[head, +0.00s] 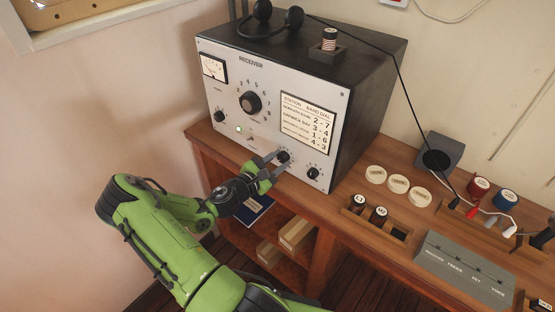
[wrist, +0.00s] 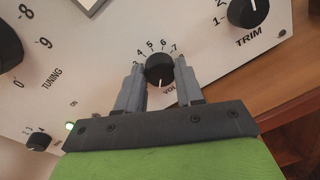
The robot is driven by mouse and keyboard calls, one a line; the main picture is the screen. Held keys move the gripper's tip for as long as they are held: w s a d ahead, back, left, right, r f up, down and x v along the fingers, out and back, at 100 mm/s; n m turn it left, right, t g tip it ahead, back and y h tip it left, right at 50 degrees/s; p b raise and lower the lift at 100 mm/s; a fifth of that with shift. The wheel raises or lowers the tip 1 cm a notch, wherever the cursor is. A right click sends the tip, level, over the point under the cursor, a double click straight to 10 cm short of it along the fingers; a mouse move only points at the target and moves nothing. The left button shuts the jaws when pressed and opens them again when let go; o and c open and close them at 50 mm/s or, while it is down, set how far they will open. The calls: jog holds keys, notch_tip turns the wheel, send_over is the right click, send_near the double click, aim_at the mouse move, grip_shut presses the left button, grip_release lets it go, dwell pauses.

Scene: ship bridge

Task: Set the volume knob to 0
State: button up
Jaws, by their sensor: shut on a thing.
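The volume knob (wrist: 160,69) is a small black round knob on the white receiver panel, with numbers 3 to 7 showing along its upper side and its label partly covered below. A pale mark shows on its lower edge, towards my palm; the lower numbers of the dial are hidden. My gripper (wrist: 159,75) is shut on the volume knob, one grey finger on each side. In the head view the knob (head: 284,156) sits low on the panel of the receiver (head: 251,63), with my gripper (head: 277,162) reaching it from the lower left.
The trim knob (head: 313,173) is close on the right. The tuning knob (head: 250,102) is above left, and a lit green lamp (head: 239,129) is left. Headphones (head: 270,18) lie on the receiver. The wooden desk (head: 345,206) holds labelled discs (head: 398,184) and a grey switch box (head: 465,268).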

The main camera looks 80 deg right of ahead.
jog(key=shift+f, duration=0.1)
jog(key=o, duration=1)
jog(key=shift+o, duration=0.2)
jog(key=v, duration=1.5)
jog(key=shift+a+b, duration=0.3)
jog(key=shift+a, duration=0.05)
jog(key=shift+w, duration=0.2)
